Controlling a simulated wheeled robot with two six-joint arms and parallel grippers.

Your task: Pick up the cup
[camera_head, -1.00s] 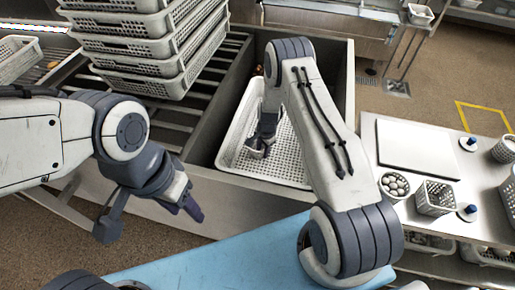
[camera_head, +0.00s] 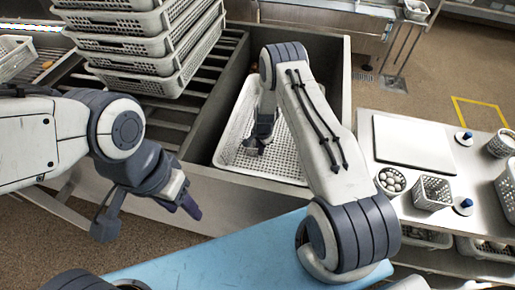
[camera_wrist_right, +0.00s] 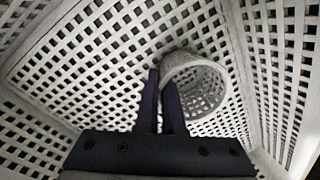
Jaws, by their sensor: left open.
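The cup (camera_wrist_right: 205,95) is a pale, perforated cup inside a white perforated basket (camera_head: 228,152). In the right wrist view its round mouth faces the camera. My right gripper (camera_wrist_right: 163,85) is shut on its left wall, one dark finger outside and one inside the mouth. In the head view my right gripper (camera_head: 257,140) is low in the basket, and the cup (camera_head: 252,147) shows small at its tips. I cannot tell whether the cup touches the basket floor. My left gripper (camera_head: 188,204) is open and empty, outside the basket at the left.
A tall stack of white baskets (camera_head: 140,50) stands on the rails to the left. The grey walls of the bin (camera_head: 335,80) surround the basket. A counter (camera_head: 385,190) at right holds a white board (camera_head: 413,142), a bowl of eggs (camera_head: 391,179) and a small basket (camera_head: 433,192).

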